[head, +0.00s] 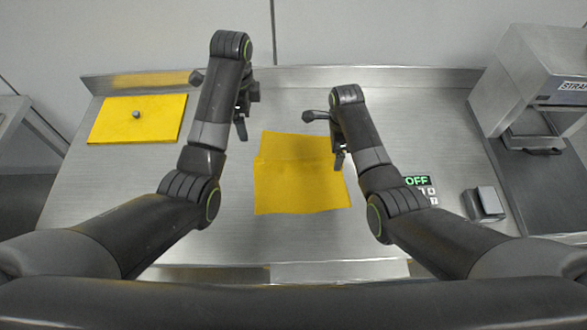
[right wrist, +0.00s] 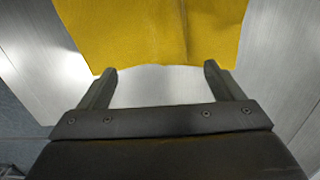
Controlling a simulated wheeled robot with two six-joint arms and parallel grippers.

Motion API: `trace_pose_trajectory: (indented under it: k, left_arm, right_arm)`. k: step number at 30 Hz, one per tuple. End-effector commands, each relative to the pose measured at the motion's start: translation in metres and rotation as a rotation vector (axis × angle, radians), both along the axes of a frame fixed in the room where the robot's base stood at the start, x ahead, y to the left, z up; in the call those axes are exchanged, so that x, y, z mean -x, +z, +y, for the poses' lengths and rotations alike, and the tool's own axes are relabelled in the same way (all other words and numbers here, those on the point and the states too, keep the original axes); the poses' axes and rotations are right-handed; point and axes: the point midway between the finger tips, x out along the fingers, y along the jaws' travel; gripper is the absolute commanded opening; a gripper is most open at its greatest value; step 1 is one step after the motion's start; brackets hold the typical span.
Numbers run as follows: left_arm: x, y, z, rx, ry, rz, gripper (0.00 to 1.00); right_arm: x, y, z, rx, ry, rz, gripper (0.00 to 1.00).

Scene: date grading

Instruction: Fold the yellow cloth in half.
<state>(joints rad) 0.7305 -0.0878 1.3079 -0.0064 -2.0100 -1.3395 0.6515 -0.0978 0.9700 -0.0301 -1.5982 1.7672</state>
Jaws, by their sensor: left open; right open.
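The yellow cloth (head: 300,187) lies on the steel table in the middle of the head view. It is spread out, with a crease running across it above its middle. My left gripper (head: 242,128) is open and empty, up and left of the cloth's far left corner. My right gripper (head: 338,158) is open at the cloth's right edge. In the right wrist view the cloth (right wrist: 155,32) fills the upper middle, its edge near my two spread fingertips (right wrist: 160,70). Nothing shows gripped between them.
A yellow board (head: 155,125) with a small dark knob lies at the table's left. A grey box-shaped machine labelled STRAP (head: 530,75) stands at the right. A small grey block (head: 484,204) and an OFF display (head: 416,181) are at the right. The steel table (head: 225,235) is bare around the cloth.

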Motion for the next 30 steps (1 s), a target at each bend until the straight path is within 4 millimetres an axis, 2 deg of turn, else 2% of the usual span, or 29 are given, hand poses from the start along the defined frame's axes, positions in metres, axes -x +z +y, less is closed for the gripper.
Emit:
trace_pose_trajectory:
  k: [8,22,30]
  left_arm:
    - [0.000,0.000,0.000,0.000,0.000,0.000,0.87]
    - [0.000,0.000,0.000,0.000,0.000,0.000,0.87]
    - [0.000,0.000,0.000,0.000,0.000,0.000,0.87]
  right_arm:
    - [0.000,0.003,0.000,0.000,0.000,0.000,0.87]
    - [-0.001,0.048,0.000,-0.001,0.000,-0.003,0.87]
    - [0.000,0.055,0.000,0.000,0.000,0.000,0.87]
